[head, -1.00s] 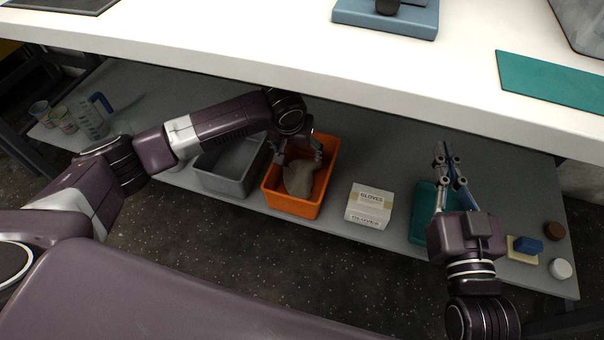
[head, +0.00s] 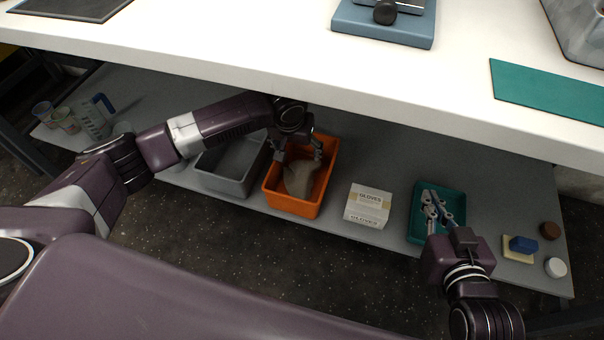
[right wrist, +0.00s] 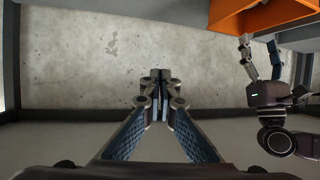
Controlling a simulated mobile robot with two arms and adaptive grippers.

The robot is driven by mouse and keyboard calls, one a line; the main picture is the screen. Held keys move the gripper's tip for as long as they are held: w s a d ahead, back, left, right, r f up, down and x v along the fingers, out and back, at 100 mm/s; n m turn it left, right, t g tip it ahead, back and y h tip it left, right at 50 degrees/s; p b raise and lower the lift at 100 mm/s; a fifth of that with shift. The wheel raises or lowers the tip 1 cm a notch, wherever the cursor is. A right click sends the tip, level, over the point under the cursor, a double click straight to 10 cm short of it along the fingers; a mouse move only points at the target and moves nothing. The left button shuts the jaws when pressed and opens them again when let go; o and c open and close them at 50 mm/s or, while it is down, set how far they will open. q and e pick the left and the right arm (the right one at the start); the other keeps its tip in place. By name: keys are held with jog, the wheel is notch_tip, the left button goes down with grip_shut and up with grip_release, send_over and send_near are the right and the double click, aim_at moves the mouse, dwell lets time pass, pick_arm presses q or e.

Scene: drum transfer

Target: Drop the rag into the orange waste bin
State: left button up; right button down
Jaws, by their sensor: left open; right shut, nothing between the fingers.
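The grey-brown rag (head: 299,178) lies crumpled inside the orange waste bin (head: 293,205) on the lower shelf. My left gripper (head: 299,151) is open over the bin, its fingers apart above the rag. I cannot tell whether a fingertip touches the rag. My right gripper (head: 430,197) is shut and empty, in front of the teal tray in the head view. In the right wrist view its fingers (right wrist: 160,78) are together with nothing between them. An orange wall of the bin (right wrist: 265,14) shows there at the upper right, with my left gripper (right wrist: 260,55) below it.
A grey bin (head: 228,185) stands left of the orange bin, and a gloves box (head: 368,205) stands right of it. The teal tray (head: 452,205) is further right, then a sponge (head: 517,250) and small round items. The white worktop (head: 300,65) overhangs the shelf.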

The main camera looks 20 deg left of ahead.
jog(key=s+d+f+g+h+p, duration=0.1)
jog(key=s+d+f+g+p, duration=0.3)
jog(key=s, duration=0.5)
jog(key=s+d+f+g+h+p, duration=0.1)
jog(key=s+d+f+g+h, duration=0.1)
jog(key=s+f+g, duration=0.5)
pick_arm(q)
jog(key=shift+g, duration=0.9)
jog(key=r+p, duration=0.1)
jog(key=r, duration=0.1)
jog(key=s+r+p, duration=0.1)
jog(key=r+p, duration=0.1)
jog(key=shift+r, duration=0.3)
pick_arm(e)
jog(key=s+x, duration=0.1)
jog(key=x, duration=0.5)
jog(key=shift+a+f+m+t, duration=0.3)
jog(key=shift+f, duration=0.2)
jog(key=shift+w, duration=0.15)
